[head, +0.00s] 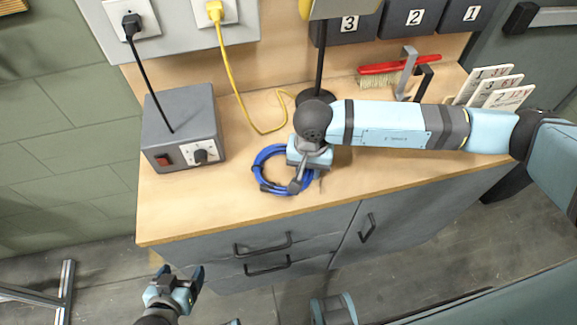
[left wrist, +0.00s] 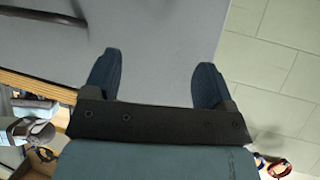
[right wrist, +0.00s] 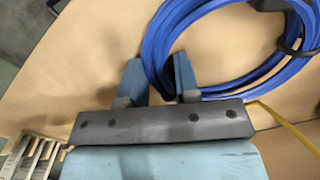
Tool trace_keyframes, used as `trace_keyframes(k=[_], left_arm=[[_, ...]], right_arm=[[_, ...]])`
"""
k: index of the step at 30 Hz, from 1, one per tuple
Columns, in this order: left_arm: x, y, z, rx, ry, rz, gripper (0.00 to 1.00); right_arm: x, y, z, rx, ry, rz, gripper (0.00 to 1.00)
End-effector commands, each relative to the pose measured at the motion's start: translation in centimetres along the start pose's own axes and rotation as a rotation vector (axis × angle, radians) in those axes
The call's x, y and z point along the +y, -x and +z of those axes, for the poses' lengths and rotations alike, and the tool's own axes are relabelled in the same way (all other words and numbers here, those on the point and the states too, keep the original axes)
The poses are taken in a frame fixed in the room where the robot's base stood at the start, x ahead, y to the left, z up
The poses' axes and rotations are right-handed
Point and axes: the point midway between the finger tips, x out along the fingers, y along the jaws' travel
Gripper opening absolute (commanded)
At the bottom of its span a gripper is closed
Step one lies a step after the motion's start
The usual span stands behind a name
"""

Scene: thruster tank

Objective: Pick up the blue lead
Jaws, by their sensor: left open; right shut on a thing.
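The blue lead (head: 262,168) is a coiled cable on the wooden worktop, bound with dark ties. My right gripper (head: 297,184) is over the right side of the coil and hides part of it in the head view. In the right wrist view, the right gripper (right wrist: 160,82) has its fingers on either side of the coil's edge (right wrist: 158,50) and is shut on it. The coil appears to rest on the worktop. My left gripper (head: 184,284) is open and empty, low in front of the cabinet. In the left wrist view, its fingers (left wrist: 156,82) are apart with nothing between them.
A grey box (head: 183,125) with a red switch and a knob stands left of the coil. A yellow cable (head: 233,88) hangs from a socket to the worktop. A black stand (head: 319,70), a red brush (head: 400,67) and numbered cards (head: 492,88) are behind my right arm.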

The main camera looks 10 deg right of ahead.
Motion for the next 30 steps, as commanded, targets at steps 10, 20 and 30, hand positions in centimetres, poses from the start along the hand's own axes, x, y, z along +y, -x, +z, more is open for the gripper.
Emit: trace_keyframes(k=[10, 20, 30], left_arm=[[0.0, 0.0, 0.0, 0.000, 0.000, 0.000, 0.78], [0.0, -0.2, 0.5, -0.005, 0.003, 0.000, 0.78], [-0.1, -0.4, 0.6, -0.005, 0.007, 0.001, 0.78]], right_arm=[[-0.1, 1.7, -0.1, 0.003, 0.000, -0.003, 0.00], [0.0, 9.2, -0.1, 0.006, 0.002, -0.003, 0.00], [-0.1, 17.1, -0.1, 0.003, 0.000, -0.003, 0.00]])
